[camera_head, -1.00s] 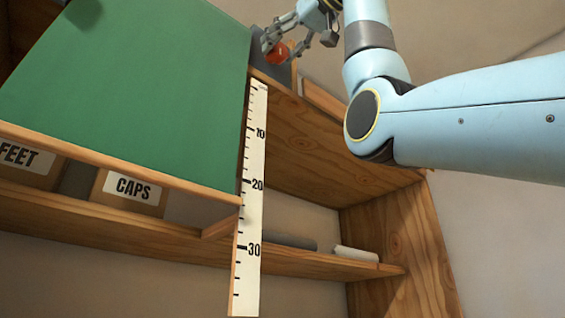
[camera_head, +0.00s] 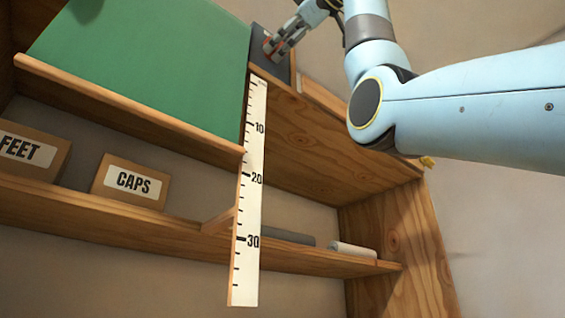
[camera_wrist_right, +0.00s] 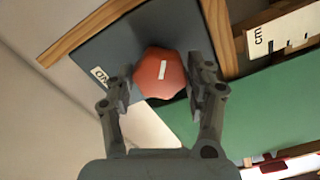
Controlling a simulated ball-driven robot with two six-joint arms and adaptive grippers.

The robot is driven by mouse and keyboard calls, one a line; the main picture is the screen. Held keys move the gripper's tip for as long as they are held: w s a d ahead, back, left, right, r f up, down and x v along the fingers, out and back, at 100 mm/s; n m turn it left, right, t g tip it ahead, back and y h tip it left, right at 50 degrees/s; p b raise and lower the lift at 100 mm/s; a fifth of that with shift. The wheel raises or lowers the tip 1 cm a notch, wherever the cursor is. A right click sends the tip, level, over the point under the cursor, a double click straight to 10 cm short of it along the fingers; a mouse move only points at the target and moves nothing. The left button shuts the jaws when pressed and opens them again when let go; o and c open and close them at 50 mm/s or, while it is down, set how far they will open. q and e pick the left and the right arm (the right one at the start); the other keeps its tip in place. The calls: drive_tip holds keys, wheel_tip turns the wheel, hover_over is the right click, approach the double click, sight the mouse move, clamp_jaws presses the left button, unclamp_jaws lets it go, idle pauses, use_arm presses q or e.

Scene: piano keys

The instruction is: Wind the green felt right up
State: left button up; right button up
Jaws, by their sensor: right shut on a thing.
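The green felt (camera_head: 150,65) hangs as a flat sheet at the upper left, with a wooden bar (camera_head: 125,103) along its bottom edge. The bar's right end is at about 15 on the white ruler (camera_head: 249,190). My right gripper (camera_head: 275,46) is at the felt's upper right, shut on the red knob. The knob is mostly hidden by the fingers in the head view. In the right wrist view the red knob (camera_wrist_right: 160,73) is many-sided with a white mark, between the two fingers, in front of a dark grey plate (camera_wrist_right: 110,45). My left gripper is not in view.
Boxes labelled FEET (camera_head: 28,150) and CAPS (camera_head: 130,182) stand on a wooden shelf (camera_head: 120,218) below the felt. A grey roll (camera_head: 287,237) and a white roll (camera_head: 352,250) lie farther right. The wooden upright (camera_head: 395,215) bounds the right side.

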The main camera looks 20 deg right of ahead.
drive_tip(key=n, duration=0.5)
drive_tip(key=shift+n, duration=0.3)
drive_tip(key=n, duration=1.1)
drive_tip(key=shift+a, duration=0.1)
drive_tip(key=n, duration=0.5)
drive_tip(key=shift+n+p, duration=0.3)
drive_tip(key=o, duration=1.2)
drive_tip(key=shift+r, duration=0.1)
